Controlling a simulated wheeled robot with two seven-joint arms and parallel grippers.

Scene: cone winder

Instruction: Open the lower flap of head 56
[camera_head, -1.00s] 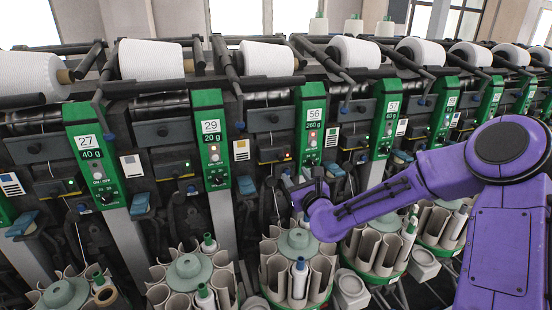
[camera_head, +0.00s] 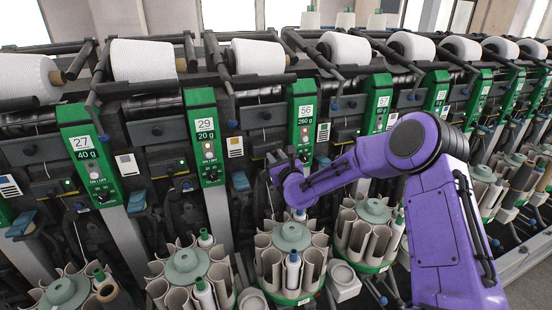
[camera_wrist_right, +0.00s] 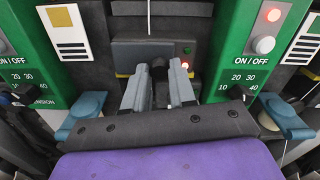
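Head 56 has a green panel with its number label (camera_head: 306,111) near the middle of the head view. A dark grey box (camera_wrist_right: 133,54), with a yellow corner, a green light and a red light, sits left of that panel in the wrist view. I cannot tell whether it is the lower flap. In the head view the right gripper (camera_head: 283,160) covers part of the area left of the panel; contact cannot be told. My left gripper is not in view.
Panel 29 (camera_head: 205,125) stands to the left. Blue levers (camera_wrist_right: 80,115) (camera_wrist_right: 285,115) flank my right wrist. Below are round tube magazines, one with a green hub (camera_head: 292,237). White yarn cones (camera_head: 262,57) line the top. Free floor shows at the lower right.

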